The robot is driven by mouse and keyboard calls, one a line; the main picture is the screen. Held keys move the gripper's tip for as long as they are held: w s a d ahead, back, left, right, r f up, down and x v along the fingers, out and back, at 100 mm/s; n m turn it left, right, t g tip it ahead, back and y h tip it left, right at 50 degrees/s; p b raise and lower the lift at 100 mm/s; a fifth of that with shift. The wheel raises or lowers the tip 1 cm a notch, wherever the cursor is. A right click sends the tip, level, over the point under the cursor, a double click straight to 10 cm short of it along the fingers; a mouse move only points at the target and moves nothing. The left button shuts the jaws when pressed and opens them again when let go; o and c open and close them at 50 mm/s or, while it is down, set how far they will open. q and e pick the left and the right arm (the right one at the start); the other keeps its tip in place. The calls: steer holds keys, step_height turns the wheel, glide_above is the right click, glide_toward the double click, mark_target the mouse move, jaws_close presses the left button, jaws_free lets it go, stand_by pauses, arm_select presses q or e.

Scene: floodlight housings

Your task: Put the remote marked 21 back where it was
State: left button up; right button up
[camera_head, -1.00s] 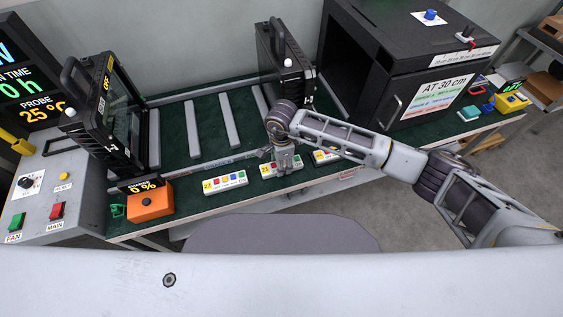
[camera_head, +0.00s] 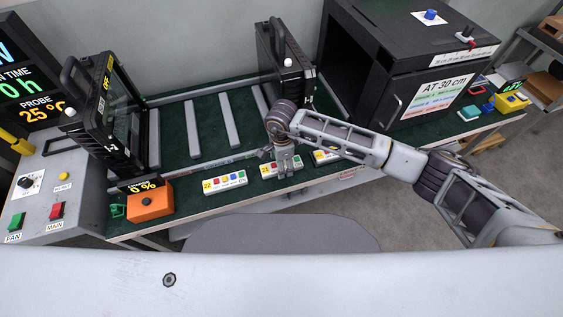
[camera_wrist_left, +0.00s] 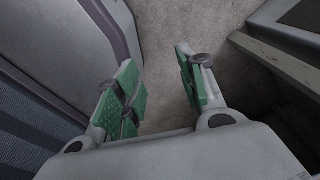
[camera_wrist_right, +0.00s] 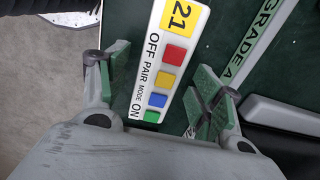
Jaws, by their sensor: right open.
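The remote marked 21 (camera_wrist_right: 181,55) is white with a yellow label and red, yellow, blue and green buttons. In the head view this remote (camera_head: 268,170) lies on the green bench top near its front edge, partly hidden by my right gripper (camera_head: 283,164). In the right wrist view my right gripper (camera_wrist_right: 160,78) is open, its fingers on either side of the remote; I cannot tell whether they touch it. My left gripper (camera_wrist_left: 161,78) is open and empty over grey floor in the left wrist view; it is out of the head view.
A remote marked 22 (camera_head: 224,182) lies to the left, and another remote (camera_head: 324,156) to the right. An orange box (camera_head: 150,203) stands further left. Black floodlight housings (camera_head: 98,120) (camera_head: 284,62) and a dark chamber (camera_head: 400,65) stand on the bench. Grey strips (camera_head: 192,130) cross the green surface.

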step_height(320, 180, up, 6)
steer(key=shift+f+b, duration=0.25)
steer(key=shift+b, duration=0.1)
arm_select(q)
steer(key=shift+s+a+f+b, duration=0.15)
steer(key=shift+s+f+b, duration=0.15)
steer(key=shift+s+f, duration=0.55)
arm_select(e)
step_height(320, 180, up, 7)
steer(key=shift+f, duration=0.2)
arm_select(q)
steer(key=shift+r, duration=0.2)
arm_select(e)
steer(key=shift+a, duration=0.1)
